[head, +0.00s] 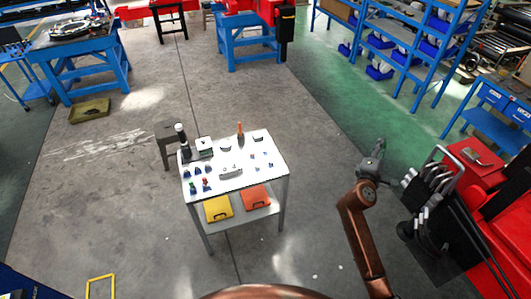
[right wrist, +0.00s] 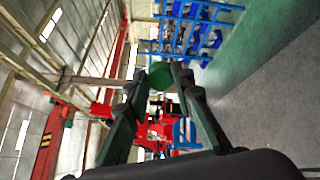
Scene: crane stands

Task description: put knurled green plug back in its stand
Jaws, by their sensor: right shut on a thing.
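The green plug (right wrist: 160,75) shows as a round green shape between my right fingertips in the right wrist view. My right gripper (head: 373,160) is shut on it, out to the right of the white table and apart from it. The plug itself is too small to make out in the head view. Several small blue stands (head: 198,171) are on the left part of the table top, and more small blue pieces (head: 257,156) lie to the right. I cannot tell which stand belongs to the plug. My left gripper is not in view.
The white table (head: 263,181) also carries a dark upright device (head: 181,140), an orange-topped item (head: 240,130) and a grey block (head: 231,172). Yellow (head: 218,208) and orange (head: 256,197) cases lie on its lower shelf. A red machine (head: 500,220) is at the right. Floor around the table is mostly clear.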

